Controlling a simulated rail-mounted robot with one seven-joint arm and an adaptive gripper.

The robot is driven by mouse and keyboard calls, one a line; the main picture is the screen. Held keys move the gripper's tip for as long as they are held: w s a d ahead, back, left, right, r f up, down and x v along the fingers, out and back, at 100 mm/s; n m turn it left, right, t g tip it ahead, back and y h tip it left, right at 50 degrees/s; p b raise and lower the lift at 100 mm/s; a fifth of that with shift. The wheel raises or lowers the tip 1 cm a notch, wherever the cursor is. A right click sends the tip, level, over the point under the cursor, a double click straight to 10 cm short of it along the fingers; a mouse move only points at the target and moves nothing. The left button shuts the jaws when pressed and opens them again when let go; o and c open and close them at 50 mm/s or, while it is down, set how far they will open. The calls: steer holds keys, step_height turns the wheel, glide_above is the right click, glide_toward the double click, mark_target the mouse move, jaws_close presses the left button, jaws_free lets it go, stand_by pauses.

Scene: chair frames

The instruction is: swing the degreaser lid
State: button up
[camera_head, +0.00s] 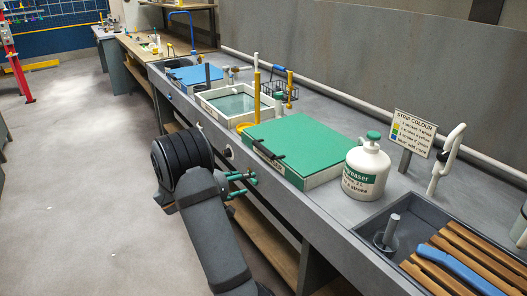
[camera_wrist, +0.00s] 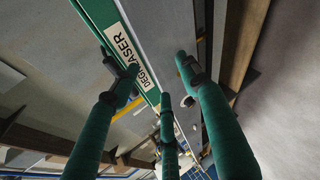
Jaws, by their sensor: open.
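The degreaser tank's green lid (camera_head: 305,142) lies flat and closed on a pale box (camera_head: 322,178) set in the grey bench. A dark bar handle (camera_head: 268,149) runs along the lid's near left edge. My gripper (camera_head: 243,182) has green fingers, spread open and empty, in front of the bench's front edge and apart from the handle. In the wrist view my fingers (camera_wrist: 160,75) straddle the view of a white DEGREASER label (camera_wrist: 124,55), with a green strip of the lid (camera_wrist: 98,14) beside it. Whether any finger touches the tank cannot be told.
A white degreaser jug (camera_head: 367,172) stands close to the lid's right side. A strip-colour sign (camera_head: 411,133) and a sink with wooden slats (camera_head: 465,258) are further right. An open glass-topped tank (camera_head: 234,103) and a yellow post (camera_head: 257,95) stand behind left. Open floor lies left.

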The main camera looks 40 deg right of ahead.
mark_target(263, 150)
step_height(263, 150, up, 7)
steer(key=d+m+h, duration=0.2)
steer(key=m+h, duration=0.1)
steer(key=m, duration=0.1)
steer(key=shift+t, duration=0.4)
steer(key=x, duration=0.3)
steer(key=p+x, duration=0.1)
steer(key=x, duration=0.7)
steer(key=shift+w+a+f+p, duration=0.1)
steer(key=shift+w+a+p, duration=0.1)
steer(key=shift+w+p, duration=0.2)
steer(key=shift+c, duration=0.7)
jaws_close()
